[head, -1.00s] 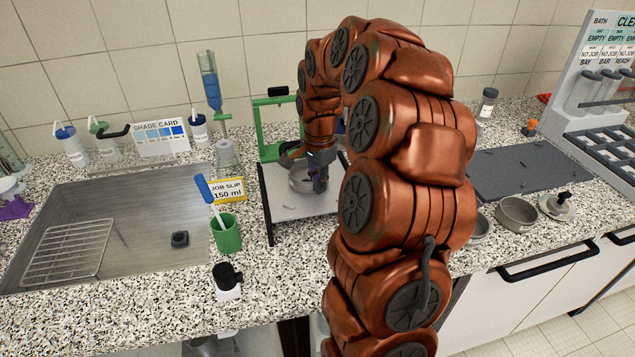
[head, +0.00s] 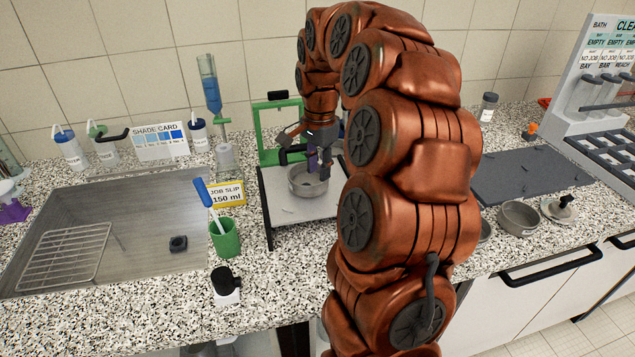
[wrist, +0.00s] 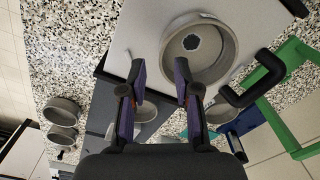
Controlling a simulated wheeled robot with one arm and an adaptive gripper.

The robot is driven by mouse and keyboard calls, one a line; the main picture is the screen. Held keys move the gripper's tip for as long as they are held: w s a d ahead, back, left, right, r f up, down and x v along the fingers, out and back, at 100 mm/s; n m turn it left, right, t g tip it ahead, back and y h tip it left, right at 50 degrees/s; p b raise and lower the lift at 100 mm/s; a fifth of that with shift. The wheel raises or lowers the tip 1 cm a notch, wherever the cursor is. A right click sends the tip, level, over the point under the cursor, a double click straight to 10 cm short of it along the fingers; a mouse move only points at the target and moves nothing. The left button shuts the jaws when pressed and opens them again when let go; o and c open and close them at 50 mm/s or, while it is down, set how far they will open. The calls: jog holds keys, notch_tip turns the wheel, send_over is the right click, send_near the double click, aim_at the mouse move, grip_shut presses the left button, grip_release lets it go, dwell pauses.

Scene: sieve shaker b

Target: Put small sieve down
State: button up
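The small sieve (head: 303,187), a round grey metal pan, sits upright on the white plate (head: 275,207) of the green-framed shaker (head: 266,135). In the wrist view the sieve (wrist: 233,60) lies just beyond my fingertips, with a small dark patch on its floor. My gripper (head: 312,169) is above the sieve's back edge in the head view. In the wrist view my gripper (wrist: 160,72) has its purple-padded fingers apart with nothing between them. The right finger overlaps the sieve's rim in the picture; I cannot tell whether it touches.
The green shaker frame and its black handle (wrist: 250,82) stand close beside the sieve. A green cup (head: 226,238) and a job slip (head: 227,192) are to the left. Another grey pan (head: 518,217) stands at right, near a dark mat (head: 530,172).

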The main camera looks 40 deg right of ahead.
notch_tip(320, 180, up, 6)
jog(key=b, duration=0.1)
jog(key=shift+r, duration=0.2)
jog(key=shift+a, duration=0.1)
jog(key=s+a+f+n+g, duration=0.1)
jog(key=s+a+f+n, duration=0.1)
jog(key=s+a+n, duration=0.45)
jog(key=s+a+f+n, duration=0.2)
jog(key=s+a+n, duration=0.15)
jog(key=a, duration=0.65)
jog(key=s+a+f+n, duration=0.3)
jog(key=s+a+f, duration=0.1)
jog(key=s, duration=0.4)
jog(key=s+a+f+n+g, duration=0.1)
jog(key=s+a+f+n, duration=0.2)
jog(key=s, duration=0.6)
jog(key=shift+a+f+n, duration=0.35)
jog(key=shift+f+n, duration=0.2)
jog(key=shift+n, duration=0.05)
